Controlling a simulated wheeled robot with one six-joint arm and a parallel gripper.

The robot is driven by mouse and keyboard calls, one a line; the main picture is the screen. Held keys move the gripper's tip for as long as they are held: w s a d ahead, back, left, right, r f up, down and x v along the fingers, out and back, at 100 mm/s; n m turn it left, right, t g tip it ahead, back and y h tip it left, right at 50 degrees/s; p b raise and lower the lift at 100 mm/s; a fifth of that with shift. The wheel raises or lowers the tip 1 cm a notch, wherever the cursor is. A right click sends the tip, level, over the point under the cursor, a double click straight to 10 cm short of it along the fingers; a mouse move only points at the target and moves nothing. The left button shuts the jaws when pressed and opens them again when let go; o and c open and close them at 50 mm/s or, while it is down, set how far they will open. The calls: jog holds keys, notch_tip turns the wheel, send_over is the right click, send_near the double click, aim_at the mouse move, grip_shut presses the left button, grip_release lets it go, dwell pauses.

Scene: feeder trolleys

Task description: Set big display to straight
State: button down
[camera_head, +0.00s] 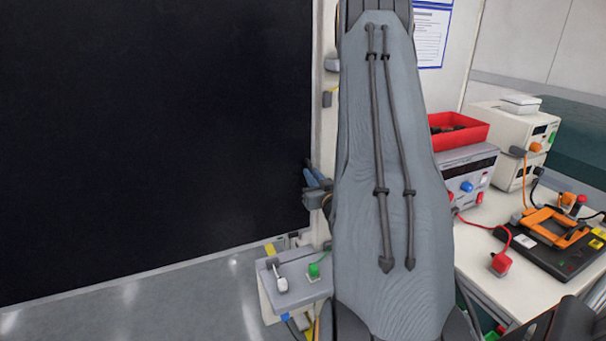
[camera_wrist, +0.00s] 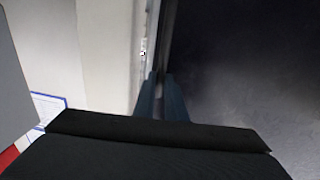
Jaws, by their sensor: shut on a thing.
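The big display (camera_head: 150,130) is a large, flat black panel filling the left of the head view. Its right edge stands close to a pale upright post. In the wrist view its dark face (camera_wrist: 240,60) fills the right side. In the wrist view the blue fingers of my gripper (camera_wrist: 162,78) are close together on the display's edge. The exact contact is small and hard to see.
A grey control box (camera_head: 300,280) with a lever and a green knob sits below my gripper. At right, a white bench (camera_head: 490,215) holds a red bin (camera_head: 460,130), power units and an orange-handled device (camera_head: 555,228). Grey floor (camera_head: 150,305) shows below the display.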

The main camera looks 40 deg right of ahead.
jog(key=c, duration=1.8)
grip_release()
jog(key=shift+w+a, duration=0.1)
jog(key=shift+a, duration=0.05)
jog(key=b+v, duration=0.2)
jog(key=v, duration=0.6)
jog(key=shift+w, duration=0.15)
